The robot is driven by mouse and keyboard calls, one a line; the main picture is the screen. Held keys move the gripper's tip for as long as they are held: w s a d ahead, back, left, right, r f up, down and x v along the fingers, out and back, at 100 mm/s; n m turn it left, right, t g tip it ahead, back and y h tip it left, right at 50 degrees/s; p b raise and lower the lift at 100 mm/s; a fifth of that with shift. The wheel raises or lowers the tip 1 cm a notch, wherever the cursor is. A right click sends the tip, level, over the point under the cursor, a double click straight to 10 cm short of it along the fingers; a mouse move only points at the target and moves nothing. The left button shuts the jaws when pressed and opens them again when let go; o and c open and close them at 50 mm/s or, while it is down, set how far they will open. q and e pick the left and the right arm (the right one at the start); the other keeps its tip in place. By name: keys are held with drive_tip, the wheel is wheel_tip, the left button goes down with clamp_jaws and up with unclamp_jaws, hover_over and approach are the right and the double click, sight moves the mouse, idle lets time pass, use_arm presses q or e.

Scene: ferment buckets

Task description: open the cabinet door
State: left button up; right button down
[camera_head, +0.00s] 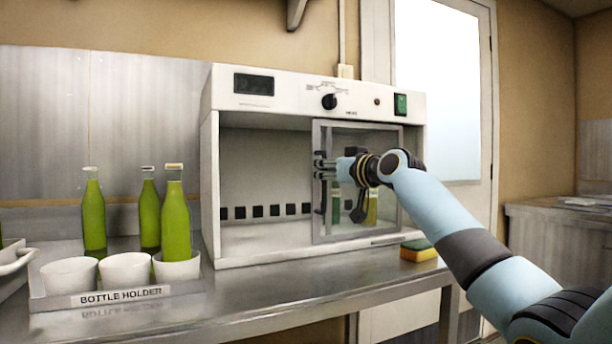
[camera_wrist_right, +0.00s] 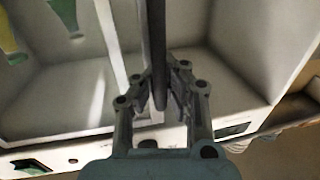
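The white cabinet (camera_head: 214,190) stands on the metal bench. Its grey-framed glass door (camera_head: 318,225) covers the right part of the front; the left part is uncovered and shows the inside. My right gripper (camera_head: 322,169) is at the door's left edge, about mid-height, and reaches in from the right. In the right wrist view, the dark bar of the door handle (camera_wrist_right: 156,40) lies between the fingers of my right gripper (camera_wrist_right: 160,88), which look closed around it. My left gripper is not in view.
A bottle holder (camera_head: 118,298) with white cups and green bottles (camera_head: 175,222) stands to the left of the cabinet. A yellow and green sponge (camera_head: 418,251) lies at its right front corner. The metal bench (camera_head: 290,287) is clear in front of the cabinet.

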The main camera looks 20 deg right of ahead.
drive_tip(key=d, duration=0.1)
drive_tip(key=d+b, duration=0.1)
drive_tip(key=d, duration=0.2)
drive_tip(key=shift+d+f, duration=0.25)
drive_tip(key=shift+f, duration=0.1)
drive_tip(key=c, duration=1.6)
unclamp_jaws()
drive_tip(key=shift+s+d+r, duration=0.15)
drive_tip(key=shift+d, duration=0.05)
drive_tip(key=shift+c, duration=0.2)
drive_tip(key=shift+o, duration=1.4)
drive_tip(key=shift+a+r, duration=0.1)
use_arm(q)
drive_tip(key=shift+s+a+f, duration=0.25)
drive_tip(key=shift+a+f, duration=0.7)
use_arm(e)
drive_tip(key=v, duration=1.1)
drive_tip(key=shift+s, duration=0.4)
